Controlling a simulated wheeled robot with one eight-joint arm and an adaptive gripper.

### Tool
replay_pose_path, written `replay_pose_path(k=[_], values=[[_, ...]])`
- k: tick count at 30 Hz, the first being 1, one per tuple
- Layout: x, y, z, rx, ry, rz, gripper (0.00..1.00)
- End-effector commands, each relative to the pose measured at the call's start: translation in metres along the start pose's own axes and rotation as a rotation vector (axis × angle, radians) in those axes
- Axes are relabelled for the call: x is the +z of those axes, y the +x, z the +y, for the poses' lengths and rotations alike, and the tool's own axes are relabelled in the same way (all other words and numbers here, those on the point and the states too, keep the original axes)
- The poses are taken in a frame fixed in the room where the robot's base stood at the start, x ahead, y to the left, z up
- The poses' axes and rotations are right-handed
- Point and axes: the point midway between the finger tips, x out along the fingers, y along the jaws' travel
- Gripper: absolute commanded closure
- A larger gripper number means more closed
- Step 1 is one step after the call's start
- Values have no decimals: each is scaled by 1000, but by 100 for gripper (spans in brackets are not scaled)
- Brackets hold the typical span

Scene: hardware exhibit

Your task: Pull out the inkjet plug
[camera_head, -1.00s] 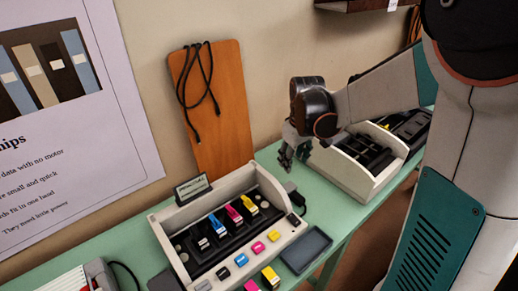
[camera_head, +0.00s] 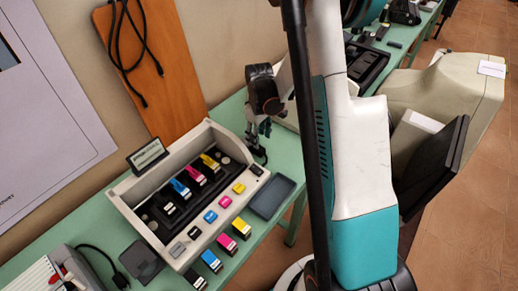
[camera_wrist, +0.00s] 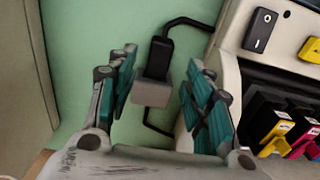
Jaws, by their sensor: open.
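The inkjet printer (camera_head: 127,199) is a cream open-topped unit with colored cartridges inside, on the green table. In the wrist view its edge (camera_wrist: 229,45) is at the right. A black plug (camera_wrist: 157,58) sits at a light grey block (camera_wrist: 152,95) on the table beside the printer, with a black cable curving toward the printer. My gripper (camera_wrist: 160,66) is open, with one teal-padded finger on each side of the plug and block. Gaps show on both sides. In the head view my gripper (camera_head: 259,132) points down at the printer's right end; the plug is hard to make out there.
A grey tray (camera_head: 272,197) lies in front of the printer's right end. Loose cartridges (camera_head: 227,243) stand along the front. A wooden board (camera_head: 160,80) with a hanging black cord leans on the wall. A beige machine (camera_head: 440,90) stands at the right.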

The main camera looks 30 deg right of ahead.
Motion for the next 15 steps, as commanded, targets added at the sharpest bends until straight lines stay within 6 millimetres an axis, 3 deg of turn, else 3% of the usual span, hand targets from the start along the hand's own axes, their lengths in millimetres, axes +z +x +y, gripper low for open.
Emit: replay_pose_path(k=[1, 6, 15], values=[[0, 13, 0, 0, 0, 0, 53], [0, 40, 0, 0, 0, 0, 53], [0, 60, 0, 0, 0, 0, 53]])
